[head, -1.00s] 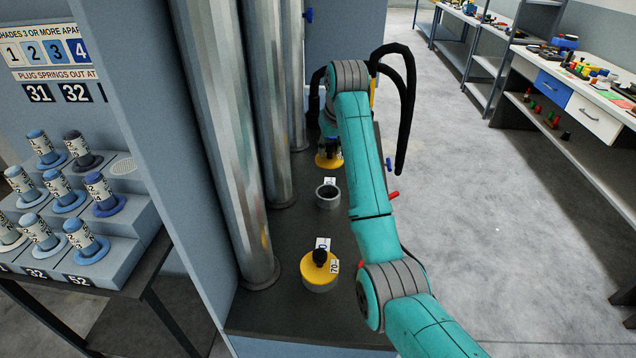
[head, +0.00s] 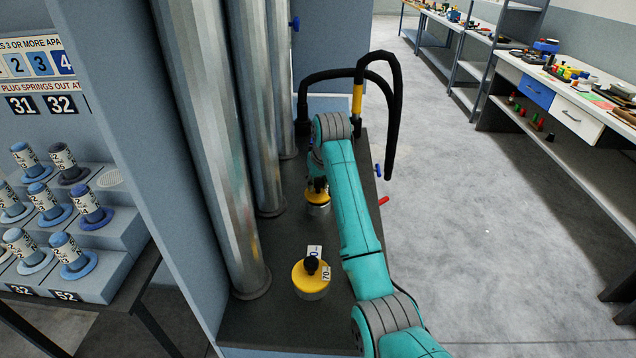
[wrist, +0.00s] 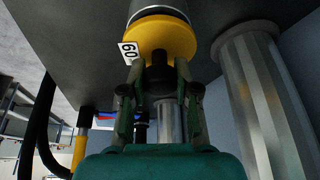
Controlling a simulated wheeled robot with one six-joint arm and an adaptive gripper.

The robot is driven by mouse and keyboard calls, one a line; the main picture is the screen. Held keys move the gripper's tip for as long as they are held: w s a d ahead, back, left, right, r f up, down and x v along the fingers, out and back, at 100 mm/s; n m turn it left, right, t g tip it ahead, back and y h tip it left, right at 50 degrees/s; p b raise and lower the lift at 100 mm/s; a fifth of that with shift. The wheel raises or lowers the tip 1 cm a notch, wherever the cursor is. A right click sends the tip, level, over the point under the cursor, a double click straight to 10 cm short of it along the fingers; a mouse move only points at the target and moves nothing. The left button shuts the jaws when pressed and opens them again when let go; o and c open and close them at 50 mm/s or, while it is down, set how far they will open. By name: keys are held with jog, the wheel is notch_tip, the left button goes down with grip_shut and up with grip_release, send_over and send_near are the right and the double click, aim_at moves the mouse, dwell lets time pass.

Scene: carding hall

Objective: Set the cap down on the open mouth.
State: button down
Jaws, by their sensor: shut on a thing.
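My gripper (head: 317,184) is shut on the black knob (wrist: 158,72) of a yellow cap (head: 318,196). In the wrist view the cap (wrist: 165,38) fills the space just beyond the fingertips, with a white tag (wrist: 129,53) reading 60 beside it. The cap is at the top of the short grey pipe mouth (head: 319,210) on the dark bench and hides its opening. The pipe's grey wall (wrist: 157,10) also shows past the cap in the wrist view. I cannot tell whether the cap touches the rim or hangs slightly above it.
Another yellow cap (head: 309,279) with a 70 tag sits on a pipe nearer me. Tall steel columns (head: 215,150) stand close on the left. A blue handle (head: 378,171) and a red handle (head: 383,201) stick out at the bench's right edge. The floor (head: 470,220) is clear.

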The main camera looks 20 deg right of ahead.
jog(key=shift+f, duration=0.55)
jog(key=c, duration=0.9)
grip_release()
jog(key=shift+o, duration=0.2)
